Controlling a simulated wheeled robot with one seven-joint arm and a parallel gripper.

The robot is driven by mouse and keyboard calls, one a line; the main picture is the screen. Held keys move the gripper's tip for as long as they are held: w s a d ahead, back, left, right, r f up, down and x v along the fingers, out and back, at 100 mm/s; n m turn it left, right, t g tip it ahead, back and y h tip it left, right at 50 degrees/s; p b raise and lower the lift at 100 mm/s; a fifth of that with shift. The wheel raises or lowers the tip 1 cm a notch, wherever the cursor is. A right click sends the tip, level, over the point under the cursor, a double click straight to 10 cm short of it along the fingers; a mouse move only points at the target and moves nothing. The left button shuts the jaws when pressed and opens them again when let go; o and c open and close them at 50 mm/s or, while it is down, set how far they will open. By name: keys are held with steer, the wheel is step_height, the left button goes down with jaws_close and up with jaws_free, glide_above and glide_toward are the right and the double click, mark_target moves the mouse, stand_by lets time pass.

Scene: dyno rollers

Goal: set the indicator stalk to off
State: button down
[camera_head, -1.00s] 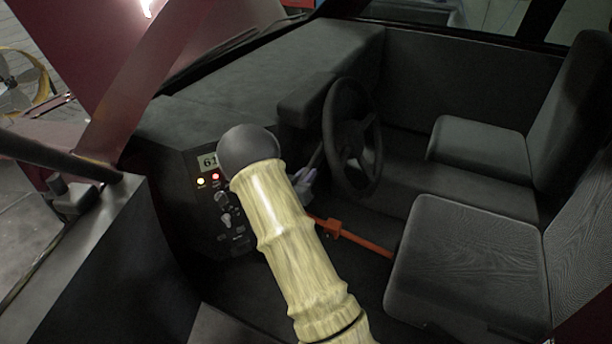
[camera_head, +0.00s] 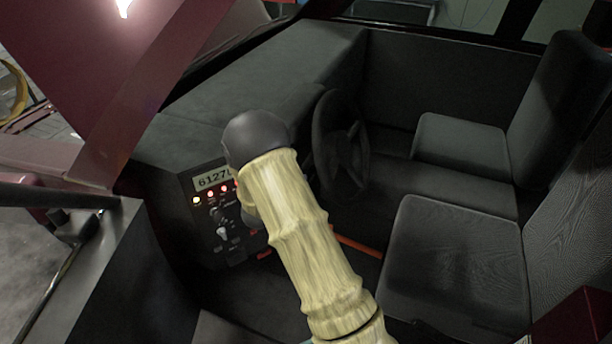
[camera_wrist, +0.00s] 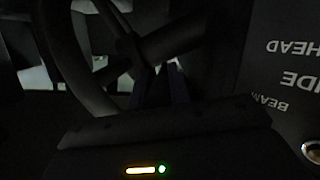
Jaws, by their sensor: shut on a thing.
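In the wrist view, my gripper (camera_wrist: 160,70) has its two dark fingers close together at the base of a dark bar. This bar, which looks like the indicator stalk (camera_wrist: 182,36), runs up and to the right beside the steering wheel (camera_wrist: 62,50). My gripper is shut on it, though the contact is very dark. The stalk's exact position cannot be read. In the head view, the steering wheel (camera_head: 340,145) shows just right of my arm, which hides my gripper and the stalk.
A dash panel (camera_head: 213,218) with a number display, lit lamps and knobs lies left of my arm. Panel lettering (camera_wrist: 288,75) is at the right of the wrist view. Two dark seats (camera_head: 455,250) stand to the right. An orange bar (camera_head: 355,245) crosses the floor.

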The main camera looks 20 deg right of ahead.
steer(key=shift+r, duration=0.1)
steer(key=c, duration=1.3)
jaws_free()
steer(key=shift+a, duration=0.1)
steer(key=b+v, duration=0.1)
steer(key=v, duration=1.6)
steer(key=shift+s, duration=0.25)
steer(key=shift+w, duration=0.1)
